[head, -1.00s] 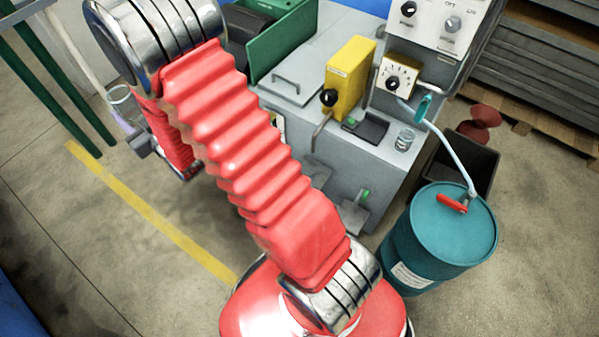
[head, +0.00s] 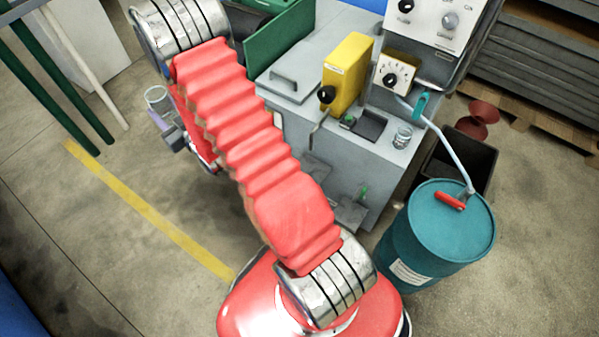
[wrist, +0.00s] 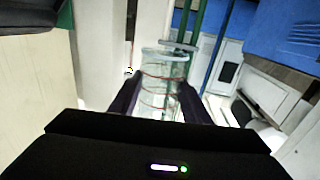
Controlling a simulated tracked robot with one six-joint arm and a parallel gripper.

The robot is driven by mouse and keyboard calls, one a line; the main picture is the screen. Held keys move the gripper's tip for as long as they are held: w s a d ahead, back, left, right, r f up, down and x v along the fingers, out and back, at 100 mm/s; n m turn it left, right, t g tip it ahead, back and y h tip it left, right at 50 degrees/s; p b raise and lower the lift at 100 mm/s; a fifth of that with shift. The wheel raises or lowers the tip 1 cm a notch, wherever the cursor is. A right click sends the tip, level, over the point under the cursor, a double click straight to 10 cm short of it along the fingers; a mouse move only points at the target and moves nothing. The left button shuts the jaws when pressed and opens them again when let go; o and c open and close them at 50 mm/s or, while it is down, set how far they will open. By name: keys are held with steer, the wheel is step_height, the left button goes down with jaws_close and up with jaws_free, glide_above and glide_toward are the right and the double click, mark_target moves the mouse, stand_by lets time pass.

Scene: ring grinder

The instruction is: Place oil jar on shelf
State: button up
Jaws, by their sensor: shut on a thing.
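My gripper (head: 168,122) is shut on a clear glass jar (head: 156,94), out to the left of the grinder. In the wrist view the jar (wrist: 163,86) stands between the two dark fingers (wrist: 160,100), with reddish lines showing on or through its glass. The jar is held up off the floor in the head view, its open rim uppermost. I cannot tell how much oil is in it. No shelf can be made out for certain in either view.
Green and white posts (head: 60,85) stand at the left. The grey grinder (head: 385,170) carries a yellow box (head: 348,75) and a small glass (head: 403,137). A teal drum (head: 440,235) stands at the right. The floor around the yellow line (head: 150,215) is clear.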

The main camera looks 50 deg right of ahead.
steer(key=s+d+f+m+h, duration=0.1)
steer(key=s+d+f, duration=0.2)
steer(key=d+f, duration=0.3)
steer(key=s+d+f+h, duration=0.1)
steer(key=s+d+f, duration=0.2)
steer(key=d+f, duration=0.35)
steer(key=s+d+f, duration=0.5)
steer(key=s+f, duration=0.2)
steer(key=s, duration=0.1)
steer(key=s+d+f+m+h, duration=0.1)
steer(key=s+d+f, duration=0.4)
steer(key=s+f, duration=0.2)
steer(key=s+d+f+h, duration=0.1)
steer(key=s+d+f, duration=0.4)
steer(key=s+f, duration=0.3)
steer(key=shift+s+d+m+g, duration=0.1)
steer(key=shift+s+m+g, duration=0.3)
steer(key=shift+s, duration=1.05)
steer(key=s+f, duration=0.2)
steer(key=s, duration=1.2)
steer(key=shift+s+f, duration=0.25)
steer(key=shift+s, duration=0.05)
steer(key=x, duration=1.4)
steer(key=shift+w+d, duration=0.15)
steer(key=shift+w, duration=0.1)
